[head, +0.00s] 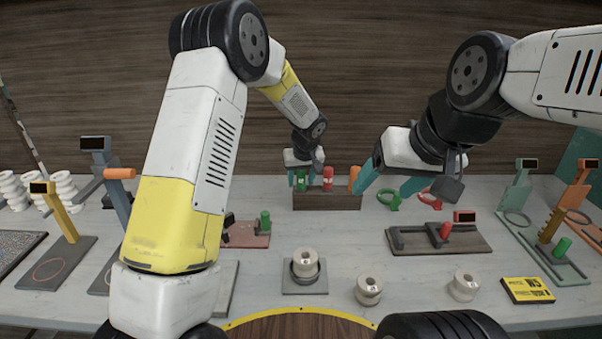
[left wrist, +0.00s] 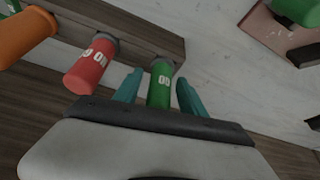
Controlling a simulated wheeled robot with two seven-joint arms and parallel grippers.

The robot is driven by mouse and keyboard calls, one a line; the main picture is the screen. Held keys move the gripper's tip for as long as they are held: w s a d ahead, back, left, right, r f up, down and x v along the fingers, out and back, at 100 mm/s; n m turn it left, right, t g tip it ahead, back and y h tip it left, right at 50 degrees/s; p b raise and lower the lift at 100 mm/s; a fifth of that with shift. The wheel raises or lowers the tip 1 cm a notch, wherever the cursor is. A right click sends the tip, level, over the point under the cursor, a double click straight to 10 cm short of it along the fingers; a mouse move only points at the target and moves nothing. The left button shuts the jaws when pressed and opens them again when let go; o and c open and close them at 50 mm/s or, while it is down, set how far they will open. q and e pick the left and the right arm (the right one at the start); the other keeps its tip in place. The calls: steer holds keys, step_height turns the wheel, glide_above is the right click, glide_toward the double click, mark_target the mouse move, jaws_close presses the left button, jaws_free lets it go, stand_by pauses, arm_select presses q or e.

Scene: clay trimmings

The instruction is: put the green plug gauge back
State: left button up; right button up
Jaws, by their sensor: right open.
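The green plug gauge (head: 301,180) stands in the left end of the dark wooden rack (head: 326,201), beside the red plug gauge (head: 327,178) and an orange one (head: 355,178). In the left wrist view the green gauge (left wrist: 160,85) has its grey collar at the rack's wood (left wrist: 140,38). My left gripper (head: 302,182) has its teal fingers on either side of the green gauge, with a visible gap on both sides (left wrist: 160,92). My right gripper (head: 390,182) is open and empty, right of the rack.
A fixture with a red knob (head: 440,240) stands right of centre. White spools (head: 369,290) stand near the front. A reddish stand with a green cylinder (head: 265,222) is at left.

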arm_select(q)
steer(key=a+v, duration=0.1)
steer(key=v, duration=1.2)
steer(key=s+a+r+h, duration=0.1)
steer(key=s+a+r, duration=0.8)
steer(key=s, duration=0.3)
steer(key=s+a+m+h, duration=0.1)
steer(key=s+a, duration=0.1)
steer(key=s, duration=0.7)
steer(key=s+a+m+t+h, duration=0.1)
steer(key=s+a, duration=0.2)
steer(key=s, duration=0.6)
steer(key=shift+s+r+m+t, duration=0.25)
steer(key=shift+s+m+t, duration=0.05)
steer(key=shift+s+m, duration=0.1)
